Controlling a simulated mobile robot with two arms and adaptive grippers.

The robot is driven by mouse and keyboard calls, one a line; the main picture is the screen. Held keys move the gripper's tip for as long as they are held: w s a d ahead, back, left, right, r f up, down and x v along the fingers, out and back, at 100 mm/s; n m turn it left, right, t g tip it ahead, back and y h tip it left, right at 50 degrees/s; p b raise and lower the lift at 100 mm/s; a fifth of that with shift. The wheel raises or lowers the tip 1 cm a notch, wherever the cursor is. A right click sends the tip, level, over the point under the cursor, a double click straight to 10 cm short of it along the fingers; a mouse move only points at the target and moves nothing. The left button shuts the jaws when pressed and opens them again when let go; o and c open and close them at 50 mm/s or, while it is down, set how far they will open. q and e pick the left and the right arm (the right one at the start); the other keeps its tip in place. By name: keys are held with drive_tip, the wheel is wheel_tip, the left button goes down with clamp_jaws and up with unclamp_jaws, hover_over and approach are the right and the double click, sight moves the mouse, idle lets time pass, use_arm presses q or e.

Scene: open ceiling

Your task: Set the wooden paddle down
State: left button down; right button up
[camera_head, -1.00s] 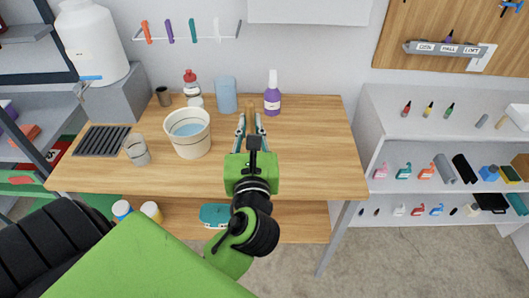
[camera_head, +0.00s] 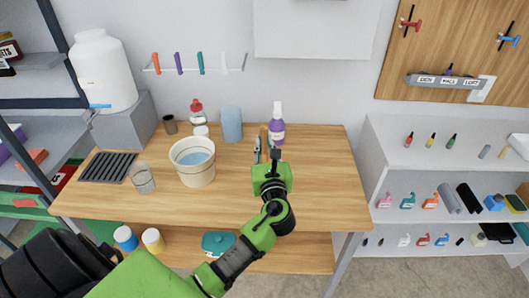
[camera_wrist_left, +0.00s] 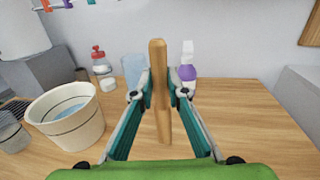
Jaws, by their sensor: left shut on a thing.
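The wooden paddle (camera_wrist_left: 160,110) shows in the left wrist view as a long light-brown shaft with a rounded top end. My left gripper (camera_wrist_left: 160,88) is shut on it, with a finger on each side of the shaft. In the head view the left gripper (camera_head: 267,152) is over the right part of the wooden table (camera_head: 320,190), and the paddle (camera_head: 264,132) is mostly hidden behind it. I cannot tell whether the paddle's lower end touches the table. My right gripper is not in view.
A white bucket of water (camera_head: 196,176) stands left of the gripper. A purple-labelled bottle (camera_head: 277,130) and a blue cylinder (camera_head: 231,124) stand close behind. A glass (camera_head: 143,178) and a dark drain grid (camera_head: 107,167) are farther left. The table's right side is clear.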

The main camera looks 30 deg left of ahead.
sight(264, 152)
use_arm(q)
drive_tip(key=f, duration=0.3)
drive_tip(key=shift+w+a+f, duration=0.1)
drive_tip(key=shift+w+a, duration=0.05)
drive_tip(key=shift+w, duration=0.1)
drive_tip(key=shift+f, duration=0.25)
drive_tip(key=shift+f, duration=0.15)
drive_tip(key=c, duration=2)
unclamp_jaws()
